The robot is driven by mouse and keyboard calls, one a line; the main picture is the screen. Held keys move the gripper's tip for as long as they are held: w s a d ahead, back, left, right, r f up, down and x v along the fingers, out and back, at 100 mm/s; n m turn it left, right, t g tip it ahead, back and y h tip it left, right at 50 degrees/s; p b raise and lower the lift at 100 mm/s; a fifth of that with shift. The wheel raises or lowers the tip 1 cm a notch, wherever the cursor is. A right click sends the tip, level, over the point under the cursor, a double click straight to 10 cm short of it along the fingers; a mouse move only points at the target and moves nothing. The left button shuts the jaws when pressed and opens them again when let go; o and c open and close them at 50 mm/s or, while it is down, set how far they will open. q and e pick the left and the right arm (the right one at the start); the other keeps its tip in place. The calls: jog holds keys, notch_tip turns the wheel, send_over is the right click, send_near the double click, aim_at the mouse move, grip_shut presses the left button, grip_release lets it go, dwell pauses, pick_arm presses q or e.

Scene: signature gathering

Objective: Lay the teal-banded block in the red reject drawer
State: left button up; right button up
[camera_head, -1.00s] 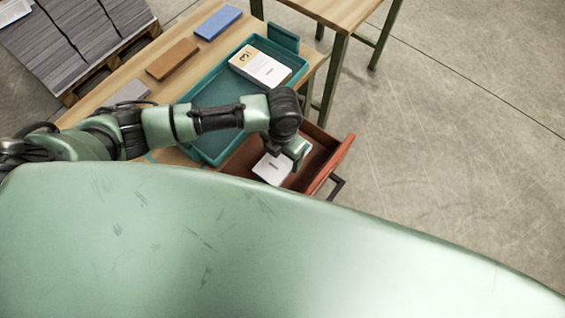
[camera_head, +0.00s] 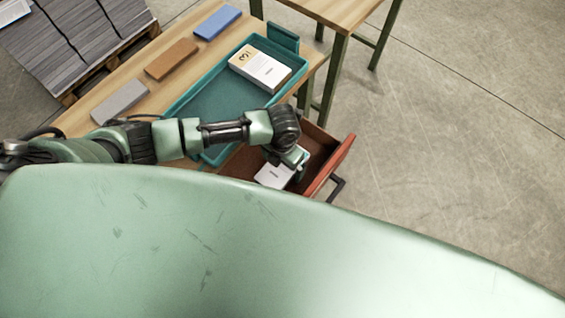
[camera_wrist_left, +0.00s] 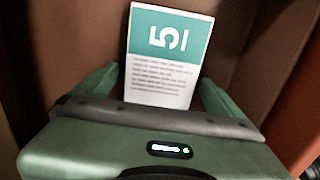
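The teal-banded block (camera_wrist_left: 168,50) lies inside the red-fronted drawer (camera_head: 343,156). In the left wrist view its teal band with white digits is at the far end and its white printed part is nearer. In the head view only its white part (camera_head: 270,175) shows clearly, beside my left gripper (camera_head: 297,166). In the left wrist view my left gripper (camera_wrist_left: 159,78) is open, one finger on each side of the block's near part, with narrow gaps. The block's near end is hidden behind the gripper body. My right gripper is out of view.
A teal tray (camera_head: 220,100) on the wooden table holds a white block with a yellow band (camera_head: 262,67). Blue (camera_head: 217,22), orange-brown (camera_head: 172,58) and grey (camera_head: 120,101) slabs lie along the table. A second table (camera_head: 335,12) stands behind. Floor at right is clear.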

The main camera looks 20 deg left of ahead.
aim_at(282, 165)
pick_arm(q)
jog(key=shift+r, duration=0.2)
notch_tip(282, 165, up, 12)
jog(key=shift+p, duration=0.45)
dwell(0.5)
